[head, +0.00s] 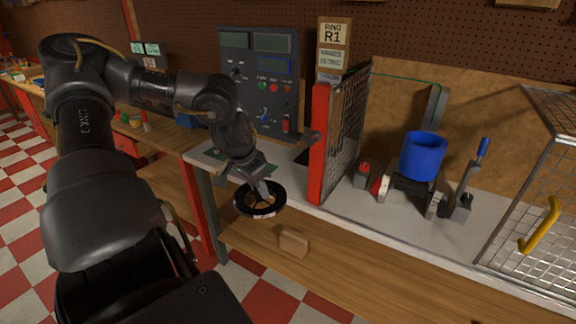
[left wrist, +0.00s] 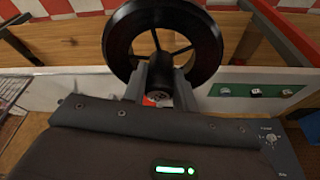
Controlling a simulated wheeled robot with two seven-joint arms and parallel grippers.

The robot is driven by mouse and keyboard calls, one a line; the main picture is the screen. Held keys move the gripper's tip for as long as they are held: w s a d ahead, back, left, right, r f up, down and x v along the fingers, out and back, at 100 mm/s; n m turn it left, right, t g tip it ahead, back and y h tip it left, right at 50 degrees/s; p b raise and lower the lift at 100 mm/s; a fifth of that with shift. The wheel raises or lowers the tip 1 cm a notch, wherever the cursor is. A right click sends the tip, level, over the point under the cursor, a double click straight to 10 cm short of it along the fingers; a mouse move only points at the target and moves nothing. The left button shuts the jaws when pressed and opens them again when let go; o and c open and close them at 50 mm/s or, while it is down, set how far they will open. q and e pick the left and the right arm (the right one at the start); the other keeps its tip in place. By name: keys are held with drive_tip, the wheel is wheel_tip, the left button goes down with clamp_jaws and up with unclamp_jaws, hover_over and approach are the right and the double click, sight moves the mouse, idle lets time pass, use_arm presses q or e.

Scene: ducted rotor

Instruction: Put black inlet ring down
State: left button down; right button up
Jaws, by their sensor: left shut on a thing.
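The black inlet ring (head: 260,200) is in the head view, held off the front edge of the grey-white bench top, above the lower wooden shelf. The ring appears apart from the bench. My right gripper is not in view.
A red post (head: 318,145) with a mesh guard stands right of the ring. A blue cup (head: 423,155) sits in a fixture with a lever farther right. A wooden block (head: 294,243) is on the lower shelf. A control panel (head: 262,80) stands behind.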

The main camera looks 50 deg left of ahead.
sight(251, 215)
use_arm(q)
drive_tip(key=shift+n, duration=0.8)
drive_tip(key=s+f, duration=0.1)
drive_tip(key=f, duration=0.1)
drive_tip(key=s+f, duration=0.1)
drive_tip(key=f, duration=0.2)
drive_tip(key=s+d+f, duration=0.1)
drive_tip(key=f, duration=0.1)
drive_tip(key=shift+s+f, duration=0.25)
drive_tip(key=d+f, duration=0.9)
drive_tip(key=d, duration=0.2)
drive_tip(key=w+d+f+m, duration=0.1)
drive_tip(key=w+d+m, duration=0.1)
drive_tip(key=d, duration=0.5)
drive_tip(key=w+d+f+m, duration=0.1)
drive_tip(key=w+d+m, duration=0.1)
drive_tip(key=d, duration=0.5)
drive_tip(key=w+d+r+m+h, duration=0.1)
drive_tip(key=w+d+r+m, duration=0.1)
drive_tip(key=d, duration=0.4)
drive_tip(key=w+d+r+m+g+h, duration=0.1)
drive_tip(key=w+d+r+m, duration=0.1)
drive_tip(key=d+r+m, duration=0.2)
drive_tip(key=w+d+r+m+h, duration=0.1)
drive_tip(key=w+d+r+m, duration=0.1)
drive_tip(key=d+r, duration=0.6)
drive_tip(key=shift+w+d+m, duration=0.4)
drive_tip(key=shift+d+m, duration=0.2)
drive_tip(key=shift+d, duration=0.1)
